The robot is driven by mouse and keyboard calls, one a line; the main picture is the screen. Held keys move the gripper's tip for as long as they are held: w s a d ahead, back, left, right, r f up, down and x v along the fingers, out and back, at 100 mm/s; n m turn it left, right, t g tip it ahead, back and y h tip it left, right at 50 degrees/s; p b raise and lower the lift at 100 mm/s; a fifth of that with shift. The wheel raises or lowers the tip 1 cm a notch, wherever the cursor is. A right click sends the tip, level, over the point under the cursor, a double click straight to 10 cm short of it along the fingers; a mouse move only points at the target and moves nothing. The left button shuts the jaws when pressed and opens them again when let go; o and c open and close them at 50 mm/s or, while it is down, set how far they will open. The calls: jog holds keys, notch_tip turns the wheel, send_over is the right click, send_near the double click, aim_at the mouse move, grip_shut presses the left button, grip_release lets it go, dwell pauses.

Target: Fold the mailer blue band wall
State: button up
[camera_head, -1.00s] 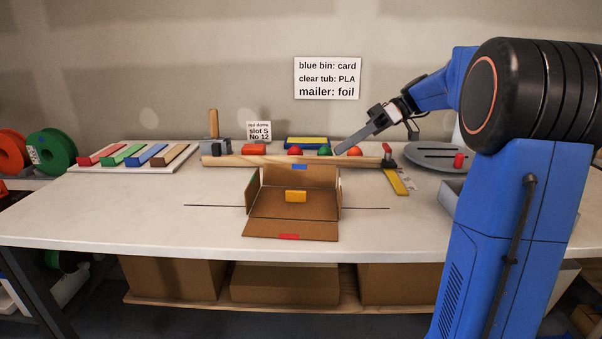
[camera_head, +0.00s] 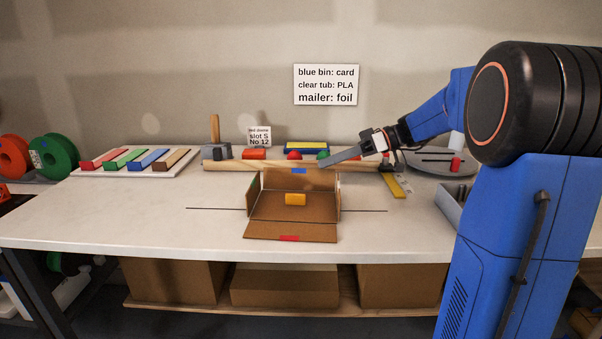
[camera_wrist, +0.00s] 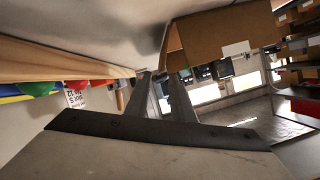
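The mailer is an open cardboard box on the table. Its blue band wall (camera_head: 275,179) stands up at the back. The green band wall (camera_head: 252,193) on the left and the right wall (camera_head: 339,193) also stand up. The red band wall (camera_head: 262,230) lies folded out flat at the front. My gripper (camera_head: 325,163) is just above and behind the blue band wall's right end, near the wooden bar. In the wrist view its fingers (camera_wrist: 162,76) are apart with nothing between them, beside a cardboard wall (camera_wrist: 215,35).
A long wooden bar (camera_head: 240,165) lies close behind the mailer. Red and green domes, a mallet (camera_head: 214,135) and a blue-yellow box (camera_head: 306,146) are behind it. A yellow ruler (camera_head: 397,186) lies to the right. The table is clear left of the mailer.

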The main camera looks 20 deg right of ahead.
aim_at(301, 172)
jog(key=x, duration=0.8)
jog(key=shift+a+f, duration=0.1)
jog(key=shift+a, duration=0.15)
grip_shut()
